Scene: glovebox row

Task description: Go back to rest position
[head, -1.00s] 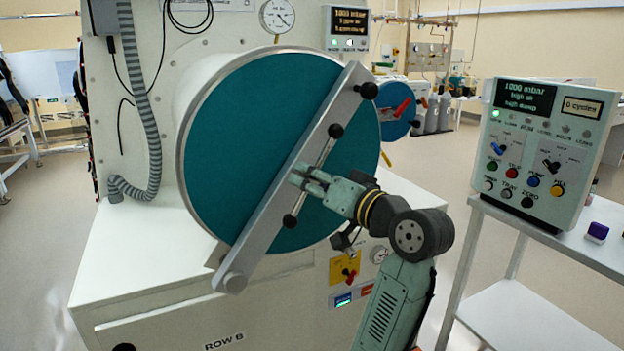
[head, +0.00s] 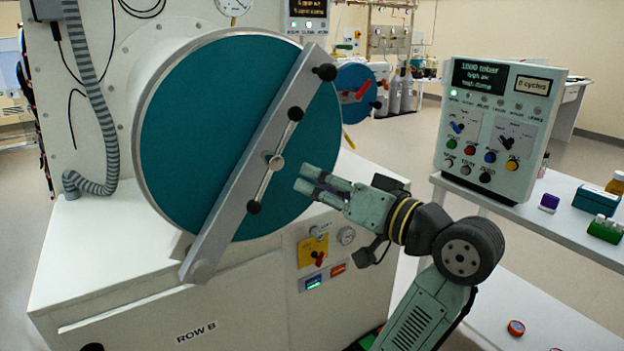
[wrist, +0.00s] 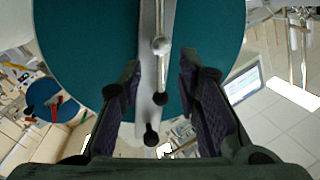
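My gripper (head: 320,187) is in front of the large round teal door (head: 190,130), just right of the handle bar at its middle, and apart from it. In the wrist view my gripper (wrist: 160,90) has its two dark fingers spread wide with nothing held between them. The door's T-shaped handle (head: 265,185) has black knobs at its ends and sits on a slanted grey metal bar (head: 225,210). In the wrist view the handle (wrist: 161,65) lies beyond the fingertips. The door looks closed against its white rim.
A control box (head: 500,130) with a screen, knobs and coloured buttons stands on a white side table (head: 560,207) at the right. A purple-topped item (head: 549,201), a teal box (head: 597,197) and a green rack (head: 605,230) are on it. Open floor lies behind.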

